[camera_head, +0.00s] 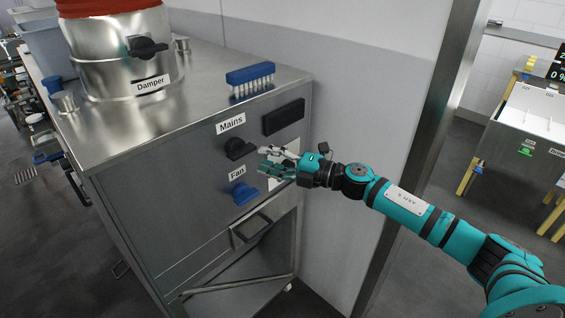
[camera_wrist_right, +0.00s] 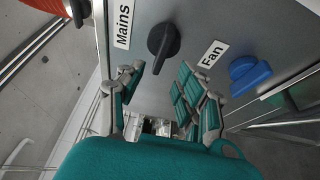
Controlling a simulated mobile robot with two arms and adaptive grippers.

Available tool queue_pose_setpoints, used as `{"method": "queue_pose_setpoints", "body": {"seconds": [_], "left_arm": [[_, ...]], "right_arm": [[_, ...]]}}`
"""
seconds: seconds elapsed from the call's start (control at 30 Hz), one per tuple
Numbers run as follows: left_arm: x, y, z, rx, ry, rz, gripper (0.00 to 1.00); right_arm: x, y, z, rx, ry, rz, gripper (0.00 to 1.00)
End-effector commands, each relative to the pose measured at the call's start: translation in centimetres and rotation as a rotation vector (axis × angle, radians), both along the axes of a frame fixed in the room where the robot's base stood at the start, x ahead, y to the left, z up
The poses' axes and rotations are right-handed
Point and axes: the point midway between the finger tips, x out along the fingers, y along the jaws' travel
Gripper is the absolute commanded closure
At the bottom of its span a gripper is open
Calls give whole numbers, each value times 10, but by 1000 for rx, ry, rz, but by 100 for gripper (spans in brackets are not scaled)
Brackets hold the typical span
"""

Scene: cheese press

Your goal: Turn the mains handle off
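The black mains handle (camera_head: 238,148) sits on the cabinet's front panel under the "Mains" label (camera_head: 231,123). In the right wrist view the handle (camera_wrist_right: 163,48) is a black knob with a raised bar, tilted a little from the label's long direction. My right gripper (camera_head: 268,162) is just right of the handle in the head view, with its fingers spread. In the right wrist view its fingertips (camera_wrist_right: 160,72) are apart, with the handle beyond the gap between them. I see no contact. My left gripper is not in view.
A blue fan knob (camera_head: 243,193) sits just below the mains handle, close to my right fingers. A black rectangular piece (camera_head: 284,117) is at the upper right of the panel.

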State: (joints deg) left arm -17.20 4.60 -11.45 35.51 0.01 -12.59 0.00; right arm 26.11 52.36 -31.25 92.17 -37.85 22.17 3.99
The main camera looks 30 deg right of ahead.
Motion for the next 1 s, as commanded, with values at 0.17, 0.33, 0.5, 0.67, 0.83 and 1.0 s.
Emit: {"method": "queue_pose_setpoints", "body": {"seconds": [0.17,0.33,0.5,0.67,0.83,1.0], "left_arm": [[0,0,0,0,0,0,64],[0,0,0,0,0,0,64],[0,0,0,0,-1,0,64],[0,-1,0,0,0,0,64],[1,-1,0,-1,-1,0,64],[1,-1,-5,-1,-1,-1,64]], "right_arm": [[-22,-20,-1,0,3,-1,64],[-30,-28,0,1,-1,0,64],[-31,-28,1,1,-1,0,64],[-31,-28,1,1,-1,-1,64],[-31,-28,0,2,-1,-1,64],[-21,-42,-36,69,65,-74,64]]}}
